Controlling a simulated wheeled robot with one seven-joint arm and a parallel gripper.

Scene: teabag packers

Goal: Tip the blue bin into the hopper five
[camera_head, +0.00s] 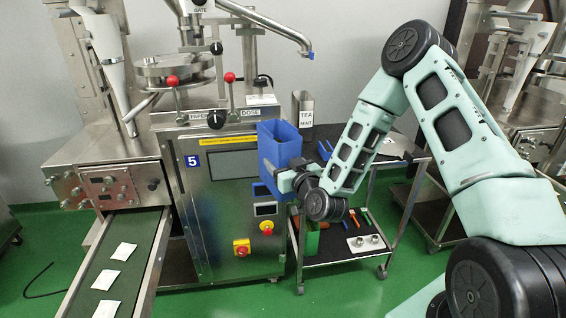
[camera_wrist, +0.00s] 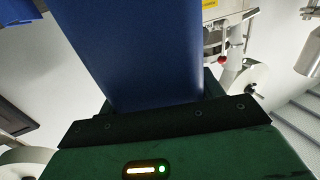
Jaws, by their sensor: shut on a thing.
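A blue bin (camera_head: 281,148) is held upright, or nearly so, in front of the right side of the machine marked 5 (camera_head: 215,165). My gripper (camera_head: 287,183) is shut on its lower part. In the wrist view the blue bin (camera_wrist: 140,50) fills the upper middle, with the dark gripper (camera_wrist: 155,115) against it. The inside of the bin is hidden. The hopper of machine five (camera_head: 172,65) seems to be the round steel part on top of the machine, to the upper left of the bin; its opening cannot be made out.
Red-knobbed levers (camera_head: 230,78) and a curved pipe (camera_head: 270,25) rise from the machine top. A steel TEA MINT container (camera_head: 303,108) stands behind the bin. A dark cart (camera_head: 345,245) stands to the right. A conveyor (camera_head: 120,265) with white packets runs at lower left.

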